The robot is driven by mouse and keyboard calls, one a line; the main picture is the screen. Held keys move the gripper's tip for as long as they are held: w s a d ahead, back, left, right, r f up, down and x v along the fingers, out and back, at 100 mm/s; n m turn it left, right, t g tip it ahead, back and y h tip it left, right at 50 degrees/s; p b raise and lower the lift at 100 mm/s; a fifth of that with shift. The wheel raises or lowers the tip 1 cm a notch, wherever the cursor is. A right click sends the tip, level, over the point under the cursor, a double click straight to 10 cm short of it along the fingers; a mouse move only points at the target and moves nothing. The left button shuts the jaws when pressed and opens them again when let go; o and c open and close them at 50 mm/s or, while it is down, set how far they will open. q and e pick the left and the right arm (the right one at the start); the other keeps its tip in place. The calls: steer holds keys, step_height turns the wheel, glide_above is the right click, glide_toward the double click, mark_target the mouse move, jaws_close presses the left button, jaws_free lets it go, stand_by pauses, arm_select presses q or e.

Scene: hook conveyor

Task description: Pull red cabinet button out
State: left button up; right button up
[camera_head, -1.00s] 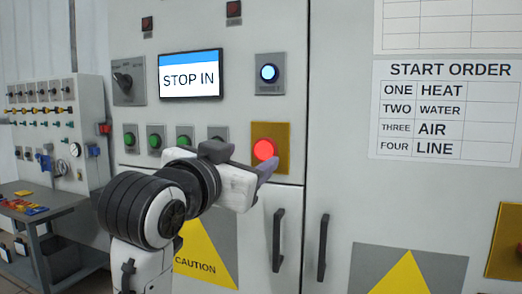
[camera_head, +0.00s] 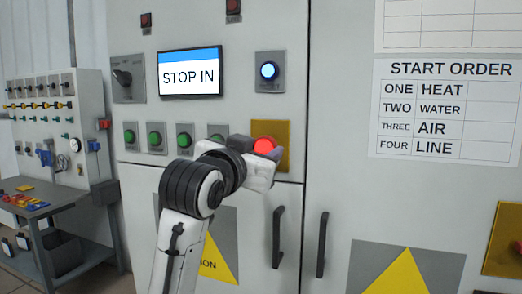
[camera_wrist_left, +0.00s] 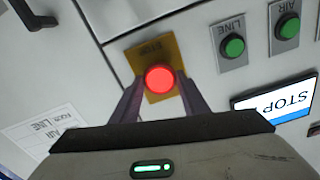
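The red cabinet button (camera_head: 264,145) is lit and sits on a yellow plate (camera_head: 284,147) on the grey cabinet. The button also shows in the left wrist view (camera_wrist_left: 159,79), on its yellow plate (camera_wrist_left: 150,52) marked STOP. My left gripper (camera_head: 268,151) is at the button and hides its lower part in the head view. In the left wrist view, the two fingers (camera_wrist_left: 156,98) stand apart, one on each side of the button. I cannot tell whether they touch it. My right gripper is not in view.
A screen (camera_head: 190,73) reads STOP IN. Green buttons (camera_head: 154,138) line the panel left of the yellow plate, and a blue-lit button (camera_head: 269,70) is above it. Black door handles (camera_head: 278,237) stick out below. A bench (camera_head: 50,200) stands at the left.

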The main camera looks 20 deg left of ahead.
arm_select(q)
steer(key=c, duration=0.6)
steer(key=shift+s+f, duration=0.1)
steer(key=shift+s, duration=0.65)
steer(key=o, duration=1.5)
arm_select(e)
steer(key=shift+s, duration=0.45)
arm_select(q)
steer(key=s+b, duration=0.1)
steer(key=s, duration=0.9)
steer(key=shift+s+a+b, duration=0.15)
steer(key=shift+b, duration=0.15)
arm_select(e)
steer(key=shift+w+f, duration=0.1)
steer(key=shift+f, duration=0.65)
